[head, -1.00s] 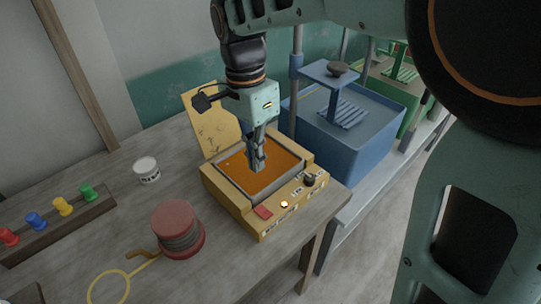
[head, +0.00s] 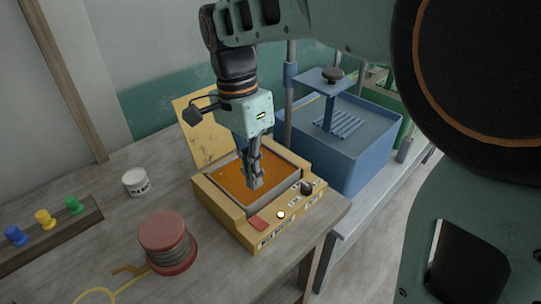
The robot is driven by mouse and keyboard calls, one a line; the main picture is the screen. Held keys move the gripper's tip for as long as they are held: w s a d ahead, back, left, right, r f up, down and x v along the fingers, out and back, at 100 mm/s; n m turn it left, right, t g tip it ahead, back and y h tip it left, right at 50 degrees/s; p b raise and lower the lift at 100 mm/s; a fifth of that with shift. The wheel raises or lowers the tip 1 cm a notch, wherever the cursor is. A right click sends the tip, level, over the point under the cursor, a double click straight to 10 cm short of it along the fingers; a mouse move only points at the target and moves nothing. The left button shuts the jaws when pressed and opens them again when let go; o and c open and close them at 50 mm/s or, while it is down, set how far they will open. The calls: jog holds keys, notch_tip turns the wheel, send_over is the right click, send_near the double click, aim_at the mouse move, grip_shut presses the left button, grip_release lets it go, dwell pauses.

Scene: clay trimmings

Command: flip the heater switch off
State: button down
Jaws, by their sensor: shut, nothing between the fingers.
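The heater is a yellow box (head: 210,197) on the wooden table, with an orange surface (head: 232,178) inside its grey-rimmed opening and a raised yellow lid (head: 196,128) behind. Its front panel carries the red switch (head: 258,223) at the left, a small bright light (head: 281,214) beside it, and a dark knob (head: 307,187) at the right. I cannot tell which way the switch is tilted. My gripper (head: 256,184) points down, shut and empty, above the front part of the opening. It is behind the switch in the picture and apart from it.
A red spool (head: 166,232) and a white jar (head: 136,182) stand left of the heater. A rack with coloured pegs (head: 45,240) lies at the far left. A blue tank (head: 350,150) with a post and plate stands to the right, beyond the table's edge.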

aim_at(257, 223)
jog(key=f, duration=0.7)
jog(key=s+d+f, duration=0.1)
jog(key=f, duration=0.3)
jog(key=shift+d+f+b, duration=0.1)
jog(key=shift+f+b, duration=0.2)
jog(key=shift+b, duration=0.05)
jog(key=shift+s+d+f+t+y+b, duration=0.15)
jog(key=shift+f+t+y+b, duration=0.4)
jog(key=shift+b, duration=0.7)
jog(key=shift+s+d+r, duration=0.1)
jog(key=shift+r, duration=0.1)
jog(key=shift+p, duration=0.3)
jog(key=shift+w+a+r+p, duration=0.1)
jog(key=shift+w+a+p, duration=0.2)
jog(key=shift+w+a, duration=0.4)
jog(key=shift+s, duration=0.1)
jog(key=shift+r, duration=0.1)
